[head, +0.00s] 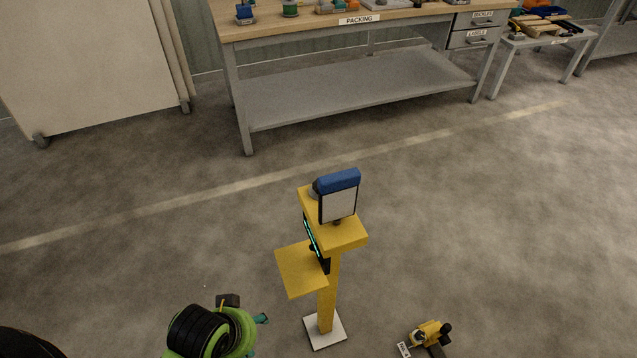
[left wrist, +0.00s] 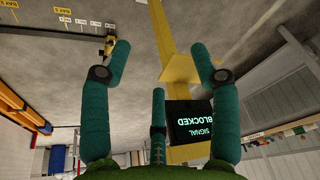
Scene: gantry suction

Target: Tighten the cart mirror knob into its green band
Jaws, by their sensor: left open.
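A yellow stand (head: 327,295) rises from a pale base plate. On top is a blue-capped unit (head: 338,182) with a pale grey panel, perhaps the mirror. A small dark round part (head: 337,222) sits under the panel; I cannot tell whether it is the knob. No green band can be made out. A dark display with teal text (head: 315,240) faces left; in the left wrist view the display (left wrist: 190,121) reads "SIGNAL BLOCKED", upside down. My left gripper (head: 262,318) is left of the stand, apart from it. Its teal fingers (left wrist: 162,68) are spread and empty. My right gripper is not seen.
A yellow shelf (head: 300,270) juts left from the stand. A small yellow and black object (head: 430,334) with a white label is on the floor at lower right. The packing bench (head: 350,88) is at the back. Open floor surrounds the stand.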

